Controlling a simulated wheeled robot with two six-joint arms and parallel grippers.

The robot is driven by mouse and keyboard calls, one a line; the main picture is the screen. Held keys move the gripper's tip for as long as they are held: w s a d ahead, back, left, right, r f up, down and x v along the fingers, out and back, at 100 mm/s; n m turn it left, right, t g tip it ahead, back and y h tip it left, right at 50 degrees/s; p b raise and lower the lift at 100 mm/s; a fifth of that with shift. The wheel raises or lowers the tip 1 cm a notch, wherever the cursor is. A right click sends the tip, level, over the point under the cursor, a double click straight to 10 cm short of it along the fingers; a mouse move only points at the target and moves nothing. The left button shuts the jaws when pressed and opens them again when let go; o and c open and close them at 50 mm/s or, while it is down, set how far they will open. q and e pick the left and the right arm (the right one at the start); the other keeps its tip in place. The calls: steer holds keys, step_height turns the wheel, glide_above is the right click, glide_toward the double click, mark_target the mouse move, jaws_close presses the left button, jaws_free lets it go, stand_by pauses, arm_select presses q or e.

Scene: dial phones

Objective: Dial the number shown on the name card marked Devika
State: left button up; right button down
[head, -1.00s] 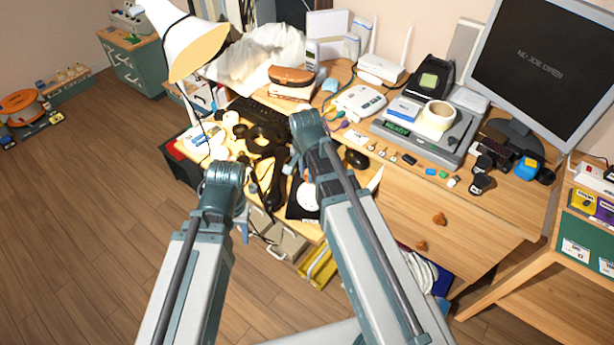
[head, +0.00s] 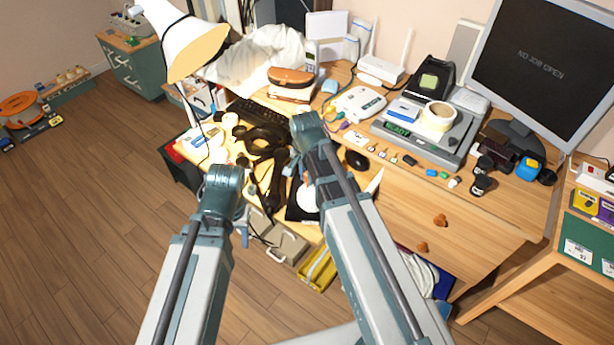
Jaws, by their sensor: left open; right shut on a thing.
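A black telephone with a pale round dial (head: 306,201) stands at the desk's front edge, partly hidden behind my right forearm. A long black handset (head: 274,182) shows left of the dial. My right gripper (head: 288,181) is beside the handset and appears shut on it; the forearm hides most of the contact. My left gripper (head: 245,235) is open, left of and below the dial, apart from it in the picture; its fingers are small and partly hidden. White cards (head: 578,251) lie on a green mat at the far right; I cannot read a name Devika or any number.
A dark coiled object (head: 262,139), a keyboard (head: 258,113) and a white lamp (head: 187,45) crowd the left of the desk. A black mouse (head: 357,159) is right of my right arm. A grey machine (head: 431,137) and a monitor (head: 541,65) stand right.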

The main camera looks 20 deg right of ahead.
steer(key=shift+w+d+f+b, duration=0.1)
steer(key=shift+w+f+b, duration=0.1)
steer(key=shift+f+b, duration=0.25)
stand_by(0.5)
steer(key=shift+d, duration=0.1)
steer(key=shift+d+r, duration=0.15)
steer(key=shift+d, duration=0.35)
steer(key=shift+s+d, duration=0.1)
steer(key=shift+d, duration=0.05)
stand_by(0.3)
steer(key=shift+s+d, duration=0.15)
steer(key=shift+d, duration=0.3)
steer(key=shift+s+d, duration=0.1)
steer(key=shift+s+d, duration=0.3)
steer(key=shift+d, duration=0.1)
steer(key=shift+s, duration=0.15)
